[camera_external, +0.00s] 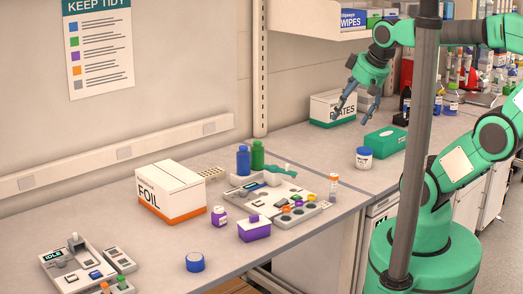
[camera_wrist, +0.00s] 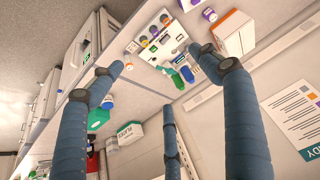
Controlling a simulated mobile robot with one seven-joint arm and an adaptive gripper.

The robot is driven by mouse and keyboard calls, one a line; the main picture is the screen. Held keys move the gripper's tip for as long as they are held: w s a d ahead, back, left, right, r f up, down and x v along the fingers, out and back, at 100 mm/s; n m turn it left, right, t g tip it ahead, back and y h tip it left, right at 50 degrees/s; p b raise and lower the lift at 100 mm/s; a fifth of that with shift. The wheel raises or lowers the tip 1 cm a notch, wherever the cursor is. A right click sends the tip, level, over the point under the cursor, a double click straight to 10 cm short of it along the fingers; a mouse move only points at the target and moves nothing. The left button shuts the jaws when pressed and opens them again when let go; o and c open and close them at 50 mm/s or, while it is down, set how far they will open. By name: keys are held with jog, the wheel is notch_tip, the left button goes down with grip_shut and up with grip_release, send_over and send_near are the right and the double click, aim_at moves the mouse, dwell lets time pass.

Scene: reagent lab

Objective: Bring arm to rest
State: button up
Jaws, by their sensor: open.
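My gripper (camera_external: 357,101) hangs in the air over the far part of the bench, its fingers spread and pointing down, with nothing between them. A white box marked with letters ending in "ATES" (camera_external: 326,110) stands on the bench behind and left of the fingers. In the wrist view my gripper (camera_wrist: 165,85) shows dark blue fingers wide apart and empty. The bench, turned in that view, shows beyond the fingers with the FOIL box (camera_wrist: 235,34) at its top. My arm is bent, with its green base at the lower right of the outside view.
A green box (camera_external: 384,142) and a white jar with a blue lid (camera_external: 364,159) stand below my gripper. A grey pole (camera_external: 425,120) rises in front of my arm. A shelf (camera_external: 315,28) hangs above. The FOIL box (camera_external: 168,194) and a white tray (camera_external: 290,215) stand on the nearer bench.

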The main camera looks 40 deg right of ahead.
jog(key=shift+f, duration=0.15)
notch_tip(320, 180, down, 6)
jog(key=b, duration=0.6)
